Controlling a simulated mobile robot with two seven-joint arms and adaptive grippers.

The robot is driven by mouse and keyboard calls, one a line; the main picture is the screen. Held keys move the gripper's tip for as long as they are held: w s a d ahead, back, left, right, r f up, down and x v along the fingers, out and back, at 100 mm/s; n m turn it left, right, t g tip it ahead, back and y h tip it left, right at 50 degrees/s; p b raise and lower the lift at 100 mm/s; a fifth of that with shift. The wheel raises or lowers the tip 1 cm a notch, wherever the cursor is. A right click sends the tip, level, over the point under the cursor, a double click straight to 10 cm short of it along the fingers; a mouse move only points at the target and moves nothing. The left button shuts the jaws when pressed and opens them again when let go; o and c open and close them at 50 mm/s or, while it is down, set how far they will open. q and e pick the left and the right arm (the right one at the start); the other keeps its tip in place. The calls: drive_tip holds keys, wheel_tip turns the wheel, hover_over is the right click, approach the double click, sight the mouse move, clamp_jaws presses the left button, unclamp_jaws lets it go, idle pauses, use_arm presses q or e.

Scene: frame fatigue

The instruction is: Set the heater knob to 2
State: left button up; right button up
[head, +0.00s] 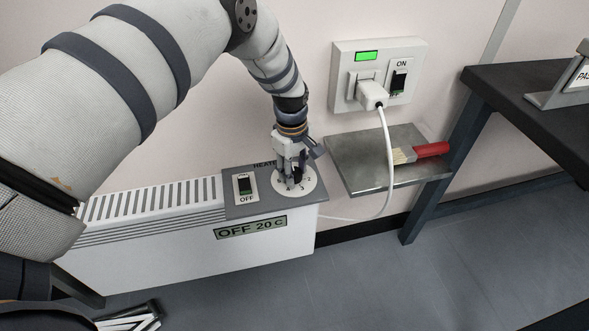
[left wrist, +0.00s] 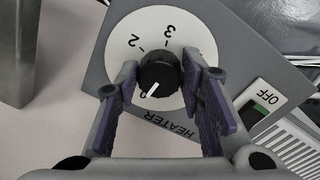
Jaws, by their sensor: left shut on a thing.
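The heater knob (left wrist: 158,73) is black and round with a white pointer line, on a white dial (left wrist: 205,40) marked 2 and 3. In the left wrist view the pointer aims down-left, at a mark that looks like 0; the mark for 1 is hidden. My left gripper (left wrist: 162,80) has its fingers on either side of the knob, shut on it. In the head view the left gripper (head: 293,180) covers most of the knob at the heater's (head: 180,255) right end. The heater display (head: 251,228) reads OFF 20 C. My right gripper is out of view.
The heater switch (head: 244,187) beside the dial is labelled OFF. A wall socket (head: 346,93) with a green light holds a white plug (head: 372,95); its cord hangs near the arm. A metal shelf (head: 362,177) carries a red-handled brush (head: 430,150). A dark table (head: 530,95) stands right.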

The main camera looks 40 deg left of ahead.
use_arm(q)
drive_tip(key=m, duration=0.4)
drive_tip(key=shift+s+m, duration=0.1)
drive_tip(key=shift+m, duration=0.3)
drive_tip(key=m, duration=0.5)
drive_tip(key=shift+a+h, duration=0.15)
drive_tip(key=shift+h, duration=0.15)
drive_tip(key=m+b, duration=0.1)
drive_tip(key=m, duration=0.4)
drive_tip(key=shift+f+m+g, duration=0.1)
drive_tip(key=shift+m+g, duration=0.2)
drive_tip(key=shift+m, duration=0.1)
drive_tip(key=m, duration=0.4)
drive_tip(key=shift+a+m+b, duration=0.15)
drive_tip(key=shift+m+b, duration=0.15)
drive_tip(key=shift+m, duration=0.1)
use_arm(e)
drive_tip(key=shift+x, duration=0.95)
use_arm(q)
drive_tip(key=shift+m, duration=0.3)
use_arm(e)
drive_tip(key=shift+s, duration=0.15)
use_arm(q)
drive_tip(key=o, duration=1.2)
